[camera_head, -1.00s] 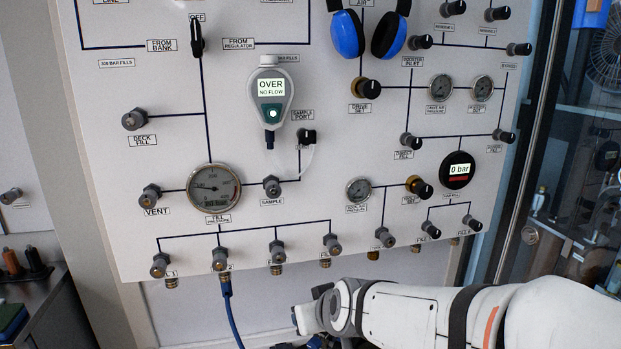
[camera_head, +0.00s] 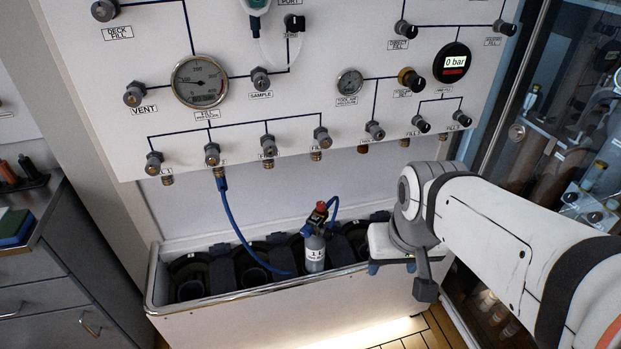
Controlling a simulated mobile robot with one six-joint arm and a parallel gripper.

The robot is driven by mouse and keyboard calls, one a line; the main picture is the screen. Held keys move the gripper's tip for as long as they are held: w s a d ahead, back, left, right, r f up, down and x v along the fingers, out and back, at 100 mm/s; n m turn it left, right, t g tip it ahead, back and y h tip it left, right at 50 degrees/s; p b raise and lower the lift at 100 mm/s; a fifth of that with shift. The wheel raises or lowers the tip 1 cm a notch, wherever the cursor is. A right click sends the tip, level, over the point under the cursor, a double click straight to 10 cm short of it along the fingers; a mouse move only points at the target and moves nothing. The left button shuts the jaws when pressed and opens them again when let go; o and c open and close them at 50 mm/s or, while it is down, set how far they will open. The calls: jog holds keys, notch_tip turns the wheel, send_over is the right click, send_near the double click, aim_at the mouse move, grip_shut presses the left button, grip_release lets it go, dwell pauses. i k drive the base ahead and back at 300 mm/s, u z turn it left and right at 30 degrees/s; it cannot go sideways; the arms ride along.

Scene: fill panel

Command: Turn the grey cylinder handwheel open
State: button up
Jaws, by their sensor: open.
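The small grey cylinder (camera_head: 314,256) stands upright in a trough below the panel, with a dark and red valve top (camera_head: 320,209). A blue hose (camera_head: 232,220) hangs from a panel outlet and loops down toward the cylinder; a blue piece also shows beside the valve. My gripper (camera_head: 392,268) is right of the cylinder, over the trough's right end, apart from the cylinder and valve. Its blue-tipped fingers are spread and nothing shows between them.
The white panel (camera_head: 90,80) with gauges and several knobs rises behind the trough. The metal-rimmed trough (camera_head: 215,302) has dark holders on both sides of the cylinder. A grey cabinet (camera_head: 45,265) stands left and a glass door (camera_head: 540,130) right.

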aim_at(329, 234)
jog(key=u, duration=0.5)
jog(key=k, duration=1.2)
jog(key=z, duration=0.5)
jog(key=i, duration=1)
jog(key=z, duration=0.1)
